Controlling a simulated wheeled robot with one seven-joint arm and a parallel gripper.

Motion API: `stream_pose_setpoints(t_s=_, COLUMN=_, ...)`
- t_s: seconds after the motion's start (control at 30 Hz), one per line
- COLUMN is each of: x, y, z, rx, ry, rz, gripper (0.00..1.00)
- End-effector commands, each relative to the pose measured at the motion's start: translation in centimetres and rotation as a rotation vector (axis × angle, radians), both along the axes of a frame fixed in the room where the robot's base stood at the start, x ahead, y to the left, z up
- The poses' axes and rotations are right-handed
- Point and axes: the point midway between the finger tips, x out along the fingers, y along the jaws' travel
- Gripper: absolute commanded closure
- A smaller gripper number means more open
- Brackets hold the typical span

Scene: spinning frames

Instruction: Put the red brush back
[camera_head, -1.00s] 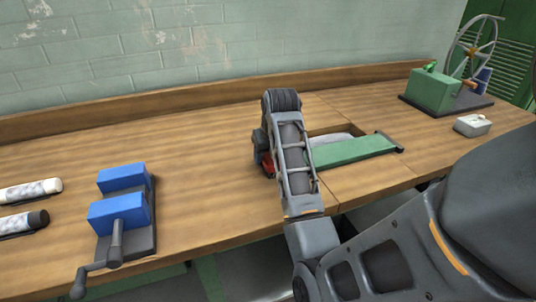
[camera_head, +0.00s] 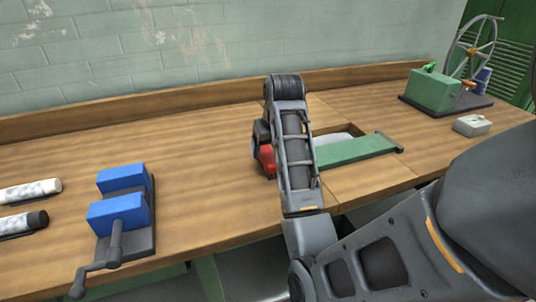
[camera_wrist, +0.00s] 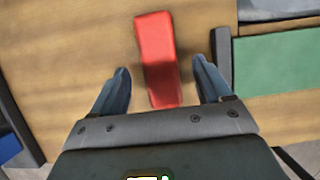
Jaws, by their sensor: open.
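A red block-like piece (camera_wrist: 157,50), which I take for the red brush, lies on the wooden bench top in the wrist view. It points away from my gripper (camera_wrist: 161,85). The two fingers are open, one on each side of its near part, with a gap on both sides. In the head view a bit of the red brush (camera_head: 266,156) shows left of my forearm, and the arm hides the rest. I cannot tell how high the fingers are above the bench.
A green lid or flap (camera_head: 355,150) lies by an opening in the bench right of my arm. A blue vise-like device with a crank (camera_head: 118,216) and two rolls (camera_head: 30,190) are on the left. A green machine (camera_head: 436,90) and a small grey box (camera_head: 472,125) are at the right.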

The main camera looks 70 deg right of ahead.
Motion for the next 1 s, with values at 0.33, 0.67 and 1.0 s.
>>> stream_pose_setpoints(t_s=0.33, x=-1.5, y=2.0, z=6.5, rx=0.002, ry=0.001, rz=0.002, gripper=0.22)
stream_pose_setpoints(t_s=0.67, x=-1.9, y=2.4, z=7.5, rx=0.001, ry=-0.001, rz=0.002, gripper=0.22)
stream_pose_setpoints(t_s=1.0, x=-2.0, y=2.4, z=7.4, rx=0.0, ry=0.0, rz=0.002, gripper=0.22)
